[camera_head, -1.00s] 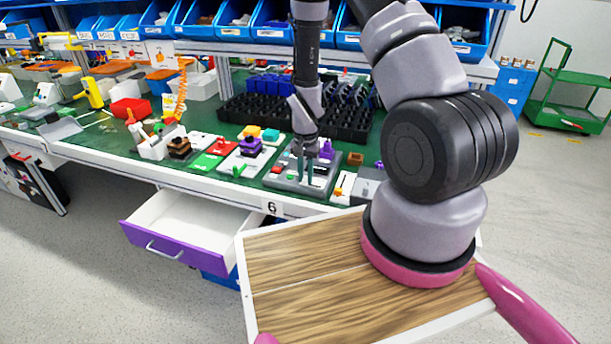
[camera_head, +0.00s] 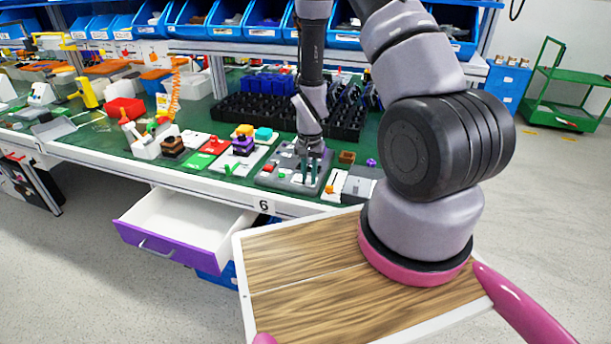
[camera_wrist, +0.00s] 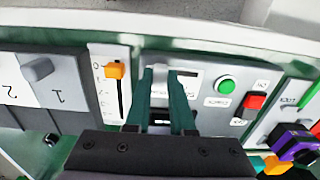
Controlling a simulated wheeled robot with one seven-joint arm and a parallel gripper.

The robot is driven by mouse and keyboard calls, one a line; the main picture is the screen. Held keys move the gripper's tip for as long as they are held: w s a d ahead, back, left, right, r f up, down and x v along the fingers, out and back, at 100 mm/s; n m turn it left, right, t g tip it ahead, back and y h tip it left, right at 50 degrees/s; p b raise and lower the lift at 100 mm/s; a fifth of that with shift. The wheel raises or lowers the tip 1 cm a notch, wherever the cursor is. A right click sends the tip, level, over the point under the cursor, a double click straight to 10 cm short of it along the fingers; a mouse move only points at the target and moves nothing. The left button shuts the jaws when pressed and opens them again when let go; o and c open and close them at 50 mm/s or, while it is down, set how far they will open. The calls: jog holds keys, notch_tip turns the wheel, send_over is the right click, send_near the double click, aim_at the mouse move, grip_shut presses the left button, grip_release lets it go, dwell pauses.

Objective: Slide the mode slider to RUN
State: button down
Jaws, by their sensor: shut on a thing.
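The grey control panel (camera_head: 283,183) lies on the green bench top, with my gripper (camera_head: 311,180) down over its right part. In the wrist view my gripper's (camera_wrist: 167,75) two teal fingers point at a grey section (camera_wrist: 208,72) of the panel with a short dark slot. The fingers are close around a small pale piece (camera_wrist: 162,118), seen in part between them; I take it as the mode slider's handle. The slider's position and its lettering are too small or hidden to read.
The panel also has a green button (camera_wrist: 226,84) and a red switch (camera_wrist: 255,101). Beside it is an orange-knobbed slider (camera_wrist: 115,71) on a scale. A brown box (camera_head: 347,157) and a purple piece (camera_head: 371,162) lie close right. An open drawer (camera_head: 180,215) juts out below.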

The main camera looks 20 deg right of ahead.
jog(key=shift+s+d, duration=0.1)
jog(key=shift+d, duration=0.05)
jog(key=c, duration=0.8)
grip_release()
jog(key=shift+o, duration=0.2)
notch_tip(320, 180, up, 11)
